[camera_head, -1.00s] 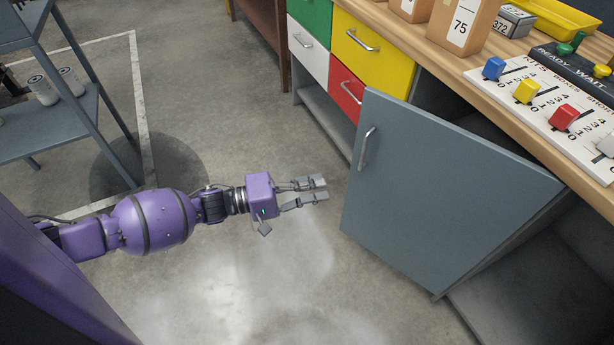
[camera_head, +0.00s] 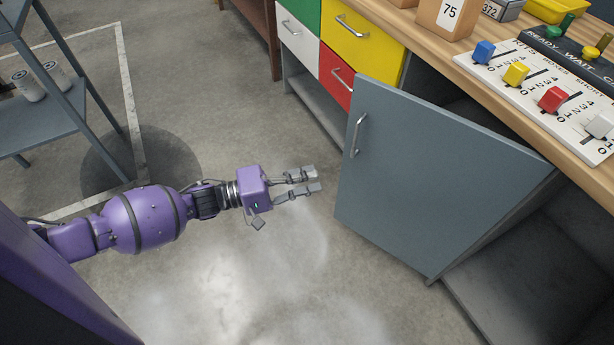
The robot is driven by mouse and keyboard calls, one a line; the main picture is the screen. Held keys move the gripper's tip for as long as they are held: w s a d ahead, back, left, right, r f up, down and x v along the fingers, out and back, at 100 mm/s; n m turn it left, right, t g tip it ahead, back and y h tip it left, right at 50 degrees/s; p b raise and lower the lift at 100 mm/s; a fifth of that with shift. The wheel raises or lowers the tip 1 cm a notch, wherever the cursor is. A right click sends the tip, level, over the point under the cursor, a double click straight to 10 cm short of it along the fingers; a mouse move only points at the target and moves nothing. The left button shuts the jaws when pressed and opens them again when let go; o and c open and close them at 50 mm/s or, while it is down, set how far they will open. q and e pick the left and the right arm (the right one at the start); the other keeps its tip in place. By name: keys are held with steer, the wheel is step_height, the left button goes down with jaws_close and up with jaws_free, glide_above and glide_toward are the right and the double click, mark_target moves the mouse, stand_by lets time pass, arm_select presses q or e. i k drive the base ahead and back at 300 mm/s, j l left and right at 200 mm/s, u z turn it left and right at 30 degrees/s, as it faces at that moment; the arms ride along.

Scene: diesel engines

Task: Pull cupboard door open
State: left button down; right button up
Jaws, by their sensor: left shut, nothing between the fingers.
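The grey cupboard door (camera_head: 430,185) stands ajar, swung out from the workbench, with dark space showing behind it. Its metal bar handle (camera_head: 357,135) is upright near the door's left edge. My left gripper (camera_head: 316,180) is shut and empty, a little to the left of the door and lower in the picture than the handle, apart from both. My right gripper does not show.
Beside the cupboard are green, white, yellow (camera_head: 362,38) and red drawers with bar handles. The wooden worktop (camera_head: 415,30) carries a tan box (camera_head: 445,18) and a panel of coloured sliders (camera_head: 540,95). A grey shelf rack (camera_head: 45,115) stands left. The floor (camera_head: 260,285) around my gripper is clear.

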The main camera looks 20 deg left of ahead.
mark_target(423, 182)
steer(key=i+j, duration=0.75)
steer(key=i, duration=0.3)
steer(key=z, duration=0.05)
